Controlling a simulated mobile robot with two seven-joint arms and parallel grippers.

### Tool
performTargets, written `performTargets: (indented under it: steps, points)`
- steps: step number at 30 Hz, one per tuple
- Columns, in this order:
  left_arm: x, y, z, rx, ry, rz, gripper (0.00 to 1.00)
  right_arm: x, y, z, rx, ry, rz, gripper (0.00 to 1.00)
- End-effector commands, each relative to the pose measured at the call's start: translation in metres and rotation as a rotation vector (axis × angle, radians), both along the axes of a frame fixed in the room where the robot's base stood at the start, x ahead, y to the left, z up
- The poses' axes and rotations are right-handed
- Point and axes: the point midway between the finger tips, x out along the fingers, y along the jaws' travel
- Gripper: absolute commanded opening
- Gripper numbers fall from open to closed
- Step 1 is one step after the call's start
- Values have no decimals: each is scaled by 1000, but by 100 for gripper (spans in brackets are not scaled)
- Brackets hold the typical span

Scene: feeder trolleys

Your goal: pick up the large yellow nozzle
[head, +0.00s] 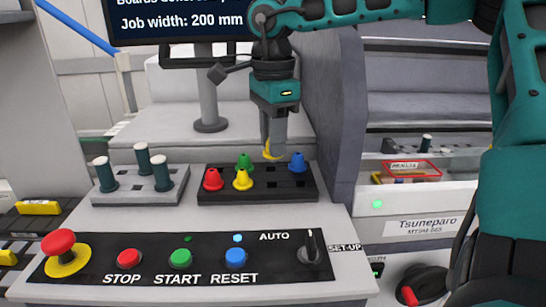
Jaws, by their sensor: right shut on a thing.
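My right gripper (273,152) reaches down over the black nozzle holder (270,195). It is shut on a yellow nozzle (267,152), of which only a curved yellow edge shows at the fingertips; the fingers hide the rest. The held nozzle is at the back of the holder, between a green nozzle (245,162) and a blue nozzle (298,163). I cannot tell whether it is clear of its slot. Another yellow nozzle (243,181) stands upright in the front row beside a red nozzle (213,181). My left gripper is not in view.
A grey block with dark green-topped pegs (140,183) stands left of the holder. The button panel (205,258) lies in front. A monitor (178,20) on a stand is behind. A red-edged tray (410,171) sits at the right.

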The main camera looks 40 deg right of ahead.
Motion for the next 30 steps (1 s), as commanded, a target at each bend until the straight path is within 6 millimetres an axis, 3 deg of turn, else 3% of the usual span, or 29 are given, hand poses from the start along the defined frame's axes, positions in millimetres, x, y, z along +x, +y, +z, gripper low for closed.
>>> performTargets:
  steps: [1, 6, 13, 21, 30]
  points:
    - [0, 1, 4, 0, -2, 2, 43, 1, 0, 18, -2, -6, 0, 0]
    - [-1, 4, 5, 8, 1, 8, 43, 1, 0, 64, -2, -5, 0, 0]
    - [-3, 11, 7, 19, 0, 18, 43, 0, 0, 109, 0, -3, 1, 0]
    - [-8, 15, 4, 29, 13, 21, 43, 0, 0, 132, 0, 1, 2, 0]
    - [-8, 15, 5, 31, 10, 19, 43, 0, 0, 133, 0, 0, 2, 0]
